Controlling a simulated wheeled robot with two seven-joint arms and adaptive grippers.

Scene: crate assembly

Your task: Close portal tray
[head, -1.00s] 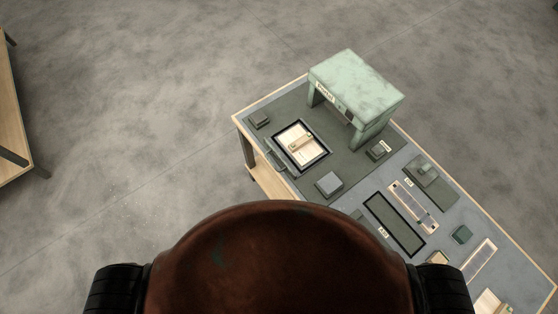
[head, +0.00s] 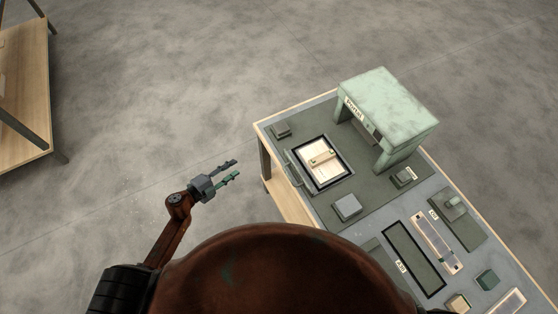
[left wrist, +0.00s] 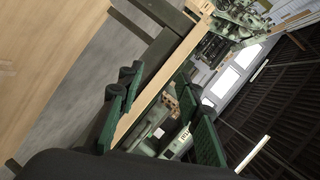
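The portal (head: 388,100) is a pale green arch-like housing at the back of the table. The portal tray (head: 345,174) is a black-framed tray in front of it, with a light panel and a small wooden piece (head: 321,158) on it. A handle (head: 293,168) stands at the tray's near left side. My left gripper (head: 232,170) is open and empty, left of the table and apart from the tray handle. Its two green fingers also show spread in the left wrist view (left wrist: 155,115). My right gripper is in neither view.
Grey blocks sit at the mat's corners, such as one near the front (head: 346,207). To the right are a dark framed slot (head: 413,258), a light strip (head: 437,243) and small blocks. The table's left edge (head: 262,140) lies between my gripper and the tray. Another wooden table (head: 28,95) stands far left.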

